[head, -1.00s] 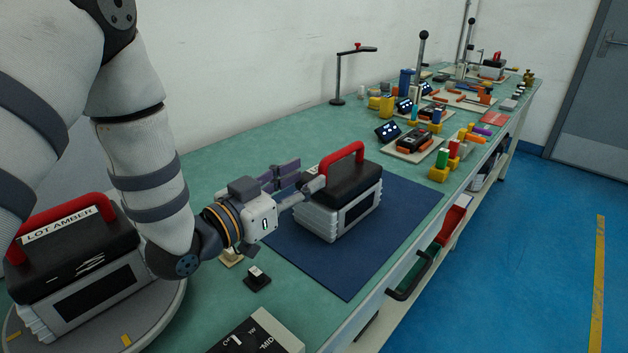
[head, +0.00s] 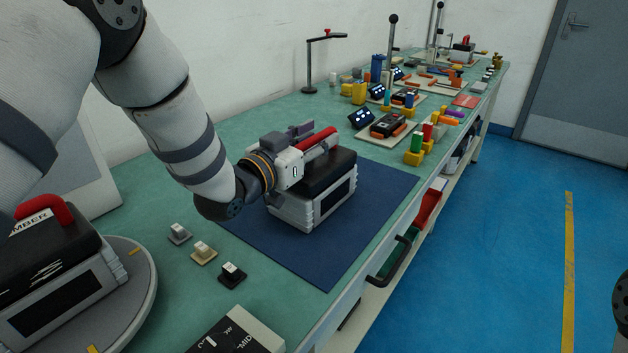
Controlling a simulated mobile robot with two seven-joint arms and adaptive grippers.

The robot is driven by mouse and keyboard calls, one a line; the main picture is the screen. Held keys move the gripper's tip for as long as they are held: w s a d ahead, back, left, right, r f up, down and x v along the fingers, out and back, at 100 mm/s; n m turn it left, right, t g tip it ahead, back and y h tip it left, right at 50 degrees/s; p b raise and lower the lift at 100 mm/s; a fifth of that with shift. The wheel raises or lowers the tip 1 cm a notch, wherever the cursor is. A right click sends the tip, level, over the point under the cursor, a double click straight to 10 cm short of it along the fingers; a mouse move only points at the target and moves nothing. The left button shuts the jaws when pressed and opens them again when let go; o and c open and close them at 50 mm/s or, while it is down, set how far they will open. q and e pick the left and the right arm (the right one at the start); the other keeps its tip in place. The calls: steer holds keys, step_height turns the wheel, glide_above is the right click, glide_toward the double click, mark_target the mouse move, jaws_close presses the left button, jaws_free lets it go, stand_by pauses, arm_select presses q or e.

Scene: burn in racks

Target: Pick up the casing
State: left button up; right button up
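A casing (head: 322,204) with a ribbed grey body, a black top and a red carry handle stands upright on the dark blue mat (head: 375,220). My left gripper (head: 318,140) is at its red handle, with its fingers around or beside the bar. The fingers partly hide the handle, and I cannot tell whether they are closed on it. A second similar casing (head: 62,303), its label partly cut off and ending in "MBER", sits on a round grey turntable (head: 140,310) at the lower left. My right gripper is not in view.
Several small switches, including a black one (head: 232,276), lie in front of the mat. A control box (head: 238,335) is at the bottom edge. Several blocks, screens and a lever press crowd the far bench. The mat's front and right parts are clear.

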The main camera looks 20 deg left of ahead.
arm_select(q)
steer(key=shift+r, duration=0.1)
jaws_close()
steer(key=shift+r, duration=0.1)
